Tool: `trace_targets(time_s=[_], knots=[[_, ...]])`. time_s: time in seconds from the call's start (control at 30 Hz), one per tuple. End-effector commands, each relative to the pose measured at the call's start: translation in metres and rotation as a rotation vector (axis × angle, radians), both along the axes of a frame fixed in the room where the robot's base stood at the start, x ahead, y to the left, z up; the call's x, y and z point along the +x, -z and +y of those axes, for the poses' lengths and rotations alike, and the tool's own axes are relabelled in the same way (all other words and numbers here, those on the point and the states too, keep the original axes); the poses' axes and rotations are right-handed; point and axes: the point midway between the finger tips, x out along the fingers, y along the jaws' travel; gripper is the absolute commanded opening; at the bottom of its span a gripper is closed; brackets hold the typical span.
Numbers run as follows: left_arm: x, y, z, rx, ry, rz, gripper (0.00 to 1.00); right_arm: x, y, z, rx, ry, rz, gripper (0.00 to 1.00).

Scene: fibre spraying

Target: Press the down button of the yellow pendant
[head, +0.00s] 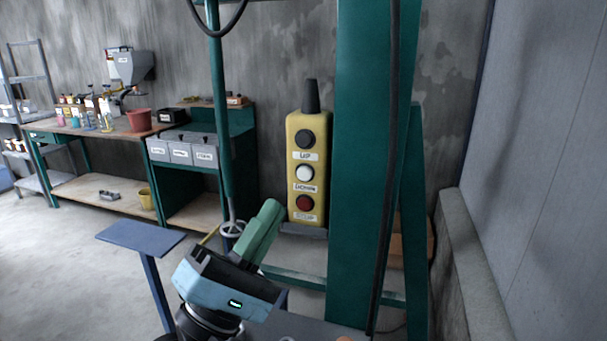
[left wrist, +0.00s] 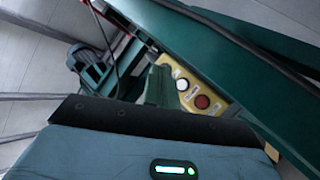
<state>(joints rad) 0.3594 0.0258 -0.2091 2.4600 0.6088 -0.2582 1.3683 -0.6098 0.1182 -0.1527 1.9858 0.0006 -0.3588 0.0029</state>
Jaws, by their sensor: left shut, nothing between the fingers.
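The yellow pendant (head: 319,178) hangs upright beside a green post in the head view. It has a black top button (head: 305,139) labelled UP, a white middle button (head: 304,173) labelled DOWN and a red bottom button (head: 304,203) labelled STOP. My left gripper (head: 272,208) is shut and empty, its green fingers pointing up, left of the pendant's lower part in the picture. In the left wrist view the fingers (left wrist: 158,84) show just left of the white button (left wrist: 182,84) and the red button (left wrist: 202,102). Contact cannot be told. My right gripper is not in view.
The wide green post (head: 370,170) stands right of the pendant, with a dark cable along it. A thin green pole (head: 219,110) stands to the left. A blue stand (head: 140,236) is at lower left. A workbench (head: 95,127) with bottles and a red bucket stands behind.

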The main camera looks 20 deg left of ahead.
Motion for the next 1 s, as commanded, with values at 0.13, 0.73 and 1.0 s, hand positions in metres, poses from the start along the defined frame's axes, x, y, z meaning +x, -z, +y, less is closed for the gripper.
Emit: trace_targets(time_s=[0.13, 0.73, 1.0], knots=[[0.013, 0.002, 0.0, 0.001, -0.001, 0.001, 0.0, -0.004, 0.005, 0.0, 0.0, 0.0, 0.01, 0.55], [0.079, 0.0, -0.003, 0.002, -0.001, 0.0, 0.0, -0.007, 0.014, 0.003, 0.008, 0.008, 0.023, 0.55], [0.085, 0.0, -0.003, 0.001, 0.0, 0.001, 0.0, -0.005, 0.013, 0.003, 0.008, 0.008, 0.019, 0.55]])
